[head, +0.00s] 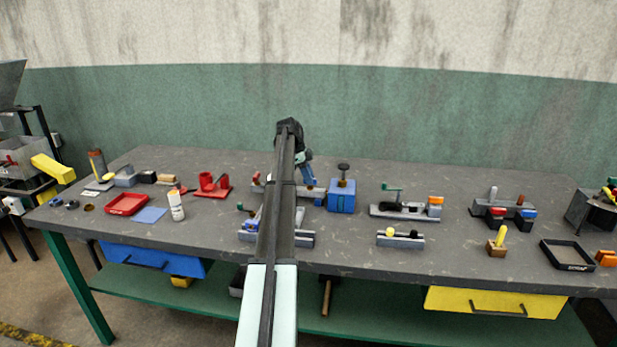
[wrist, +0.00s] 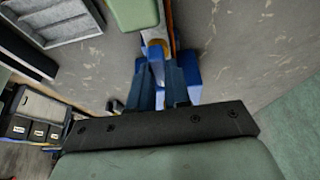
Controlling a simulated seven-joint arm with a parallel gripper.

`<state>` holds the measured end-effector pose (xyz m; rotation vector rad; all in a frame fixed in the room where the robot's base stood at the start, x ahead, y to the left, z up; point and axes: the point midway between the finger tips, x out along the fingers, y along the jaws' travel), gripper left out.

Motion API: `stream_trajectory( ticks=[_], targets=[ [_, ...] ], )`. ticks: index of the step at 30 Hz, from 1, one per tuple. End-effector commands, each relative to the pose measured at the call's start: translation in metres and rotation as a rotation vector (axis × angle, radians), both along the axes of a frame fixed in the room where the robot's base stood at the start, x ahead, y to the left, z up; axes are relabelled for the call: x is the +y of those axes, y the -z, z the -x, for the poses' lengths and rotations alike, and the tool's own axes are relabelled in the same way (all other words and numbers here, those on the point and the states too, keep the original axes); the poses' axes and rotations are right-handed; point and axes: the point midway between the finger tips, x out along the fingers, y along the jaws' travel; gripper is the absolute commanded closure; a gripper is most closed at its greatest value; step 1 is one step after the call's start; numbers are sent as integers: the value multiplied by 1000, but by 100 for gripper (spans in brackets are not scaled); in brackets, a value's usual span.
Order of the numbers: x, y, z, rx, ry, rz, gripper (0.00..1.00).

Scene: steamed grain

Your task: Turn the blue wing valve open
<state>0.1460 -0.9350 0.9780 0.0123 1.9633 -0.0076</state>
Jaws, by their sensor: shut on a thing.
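My gripper (head: 308,174) reaches down over the back middle of the workbench. Its dark blue fingers (wrist: 160,88) show in the wrist view, closed on a blue part that I take to be the wing valve (wrist: 157,70). A brass-coloured piece (wrist: 155,43) sits just beyond the fingertips. More blue (wrist: 192,72) shows right of the fingers. In the head view, the valve's grey mount (head: 262,190) is partly behind my arm. The fingers and arm hide much of the valve, so its exact angle cannot be told.
A blue box with a black knob (head: 341,197) stands close to the right of my gripper. A grey fixture with a green lever (head: 405,210) is further right. A red tray (head: 126,205) and a white bottle (head: 177,207) are at left. Bare bench lies between fixtures.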

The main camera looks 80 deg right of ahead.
Motion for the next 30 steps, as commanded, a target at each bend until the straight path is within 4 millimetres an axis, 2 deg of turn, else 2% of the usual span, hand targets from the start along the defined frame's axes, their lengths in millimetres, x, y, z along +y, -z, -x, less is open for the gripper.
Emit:
stream_trajectory(
  ticks=[10,11,18,26,30],
  targets=[
    [0,0,0,0,5,0,100],
    [0,0,0,0,5,0,81],
    [0,0,0,0,4,1,58],
    [0,-1,0,0,3,0,57],
    [-1,-8,-4,0,2,2,57]
  ],
)
